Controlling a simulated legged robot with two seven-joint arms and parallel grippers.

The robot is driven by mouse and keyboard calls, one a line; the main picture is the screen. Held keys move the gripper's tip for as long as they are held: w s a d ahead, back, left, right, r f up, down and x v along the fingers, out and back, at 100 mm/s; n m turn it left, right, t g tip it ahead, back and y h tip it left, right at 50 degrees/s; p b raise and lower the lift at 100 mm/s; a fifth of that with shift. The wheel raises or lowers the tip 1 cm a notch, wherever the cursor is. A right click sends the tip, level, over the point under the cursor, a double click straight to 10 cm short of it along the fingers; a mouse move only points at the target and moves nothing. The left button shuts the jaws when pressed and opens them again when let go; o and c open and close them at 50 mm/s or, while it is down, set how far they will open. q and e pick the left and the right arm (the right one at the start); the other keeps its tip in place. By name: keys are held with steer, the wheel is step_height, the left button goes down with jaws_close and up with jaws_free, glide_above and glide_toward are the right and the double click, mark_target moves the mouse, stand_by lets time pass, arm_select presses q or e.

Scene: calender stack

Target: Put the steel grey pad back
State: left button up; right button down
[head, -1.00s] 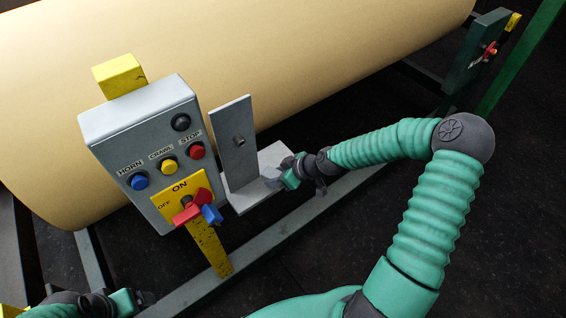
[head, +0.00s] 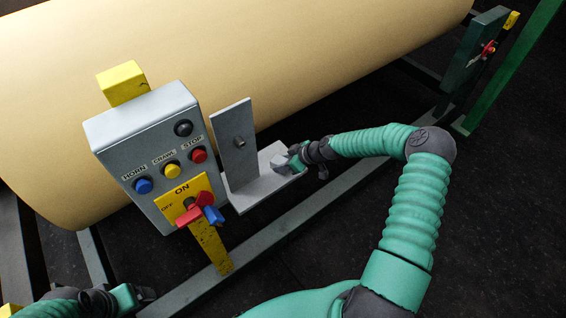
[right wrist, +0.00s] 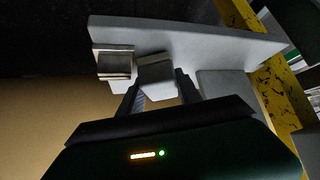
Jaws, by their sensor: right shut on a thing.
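My right gripper (head: 290,160) is shut on a small grey pad (right wrist: 157,75), which sits between its two fingertips in the right wrist view. In the head view the gripper is at the back right end of a pale grey shelf (head: 245,194). I cannot tell whether the pad touches the shelf. A second small block (right wrist: 113,63), pale and grey, is just left of the held pad in the wrist view. My left gripper (head: 132,297) is at the bottom left of the head view, its jaw state unclear.
An upright grey plate (head: 235,143) stands at the shelf. Left of it is a grey control box (head: 145,135) with several buttons and a yellow switch plate carrying red and blue parts. A large tan roll (head: 270,60) lies behind.

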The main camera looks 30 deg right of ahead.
steer(key=shift+f, duration=0.3)
steer(key=c, duration=0.8)
jaws_free()
steer(key=shift+c, duration=0.2)
